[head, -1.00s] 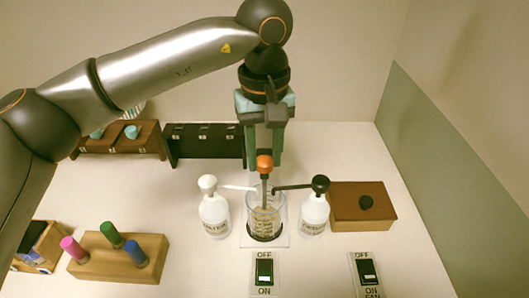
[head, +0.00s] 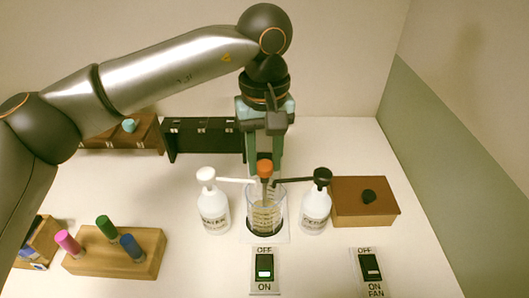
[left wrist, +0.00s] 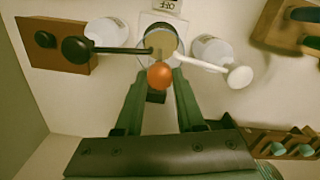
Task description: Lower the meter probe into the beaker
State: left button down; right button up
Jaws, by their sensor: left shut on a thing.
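The meter probe has an orange cap (head: 264,167) and a thin dark stem; the cap also shows in the left wrist view (left wrist: 160,74). My left gripper (head: 264,173) points straight down and is shut on the probe at its orange cap. The clear glass beaker (head: 280,210) with yellowish contents stands upright on a pale plate directly below. The stem reaches down inside the beaker's rim; how deep its tip sits cannot be told. In the left wrist view the beaker's mouth (left wrist: 160,41) lies just beyond the cap. My right gripper is not in view.
A white-pump bottle (head: 213,212) and a black-pump bottle (head: 315,212) flank the beaker closely, their spouts reaching over its rim beside the probe. A brown box (head: 365,207) stands right. A wooden block with coloured pegs (head: 115,255) stands left. Two switches (head: 264,268) sit in front.

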pick_arm(q)
jog(key=shift+s+f, duration=0.1)
jog(key=shift+f, duration=0.3)
jog(key=c, duration=1)
grip_release()
jog(key=o, duration=0.5)
jog(key=shift+r, duration=0.1)
notch_tip(320, 180, up, 12)
jog(key=shift+r+p, duration=0.2)
jog(key=shift+p, duration=0.2)
